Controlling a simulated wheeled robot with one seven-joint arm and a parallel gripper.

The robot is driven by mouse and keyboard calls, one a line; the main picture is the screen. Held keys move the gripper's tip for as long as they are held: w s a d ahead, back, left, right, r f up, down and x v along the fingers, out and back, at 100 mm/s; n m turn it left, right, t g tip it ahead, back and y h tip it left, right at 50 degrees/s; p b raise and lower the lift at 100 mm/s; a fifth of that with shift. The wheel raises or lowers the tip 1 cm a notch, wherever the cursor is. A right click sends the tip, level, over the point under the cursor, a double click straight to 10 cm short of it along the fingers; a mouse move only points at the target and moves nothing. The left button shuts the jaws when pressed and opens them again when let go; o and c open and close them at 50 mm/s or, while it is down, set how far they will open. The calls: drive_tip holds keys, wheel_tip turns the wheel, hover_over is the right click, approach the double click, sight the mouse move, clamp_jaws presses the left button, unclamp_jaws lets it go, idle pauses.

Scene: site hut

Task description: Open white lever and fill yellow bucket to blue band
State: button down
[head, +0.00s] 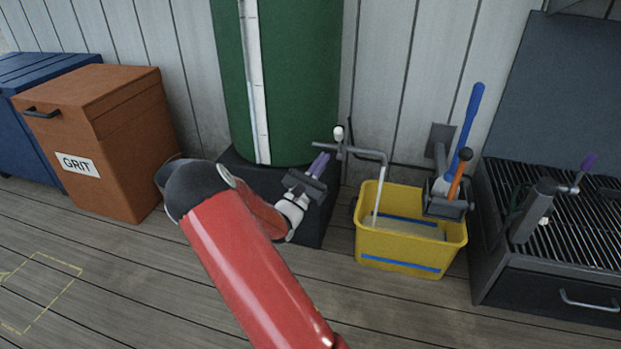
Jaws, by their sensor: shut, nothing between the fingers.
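The yellow bucket (384,246) stands upright on the floor, right of the green tank. A blue band (400,262) runs along its outside front, and a blue stripe (408,219) shows on its inner far wall. A grey pipe (366,153) reaches over the bucket, with a white-topped lever (338,133) standing up at its left. A pale stream (377,199) falls from the spout into the bucket. Greyish water (412,231) lies inside, seemingly just below the inner stripe. My gripper (319,164) is shut and empty, its purple fingers left of and below the lever, apparently apart from it.
A grey wringer (445,207) with blue and orange handles sits at the bucket's right rim. The green tank (290,80) rests on a dark plinth. An orange grit bin (112,170) stands left.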

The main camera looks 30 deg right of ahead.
sight(337, 138)
drive_tip(key=shift+x, duration=2.65)
drive_tip(key=r+y+p, duration=0.1)
drive_tip(key=p, duration=0.1)
drive_tip(key=w+d+r+n+y+p, duration=0.1)
drive_tip(key=p, duration=0.2)
drive_tip(key=d+r+y+p, duration=0.1)
drive_tip(key=p, duration=0.1)
drive_tip(key=shift+w+r+p, duration=0.1)
drive_tip(key=shift+w+p, duration=0.2)
drive_tip(key=shift+p, duration=0.05)
drive_tip(key=shift+w+d+r+n+g+y+p, duration=0.25)
drive_tip(key=shift+w+d+n+g+y+p, duration=0.45)
drive_tip(key=shift+p, duration=0.55)
drive_tip(key=shift+w+d+r, duration=0.1)
drive_tip(key=shift+w+d, duration=0.35)
drive_tip(key=shift+d, duration=0.2)
drive_tip(key=shift+r+t, duration=0.1)
drive_tip(key=shift+t, duration=0.3)
drive_tip(key=shift+w, duration=0.1)
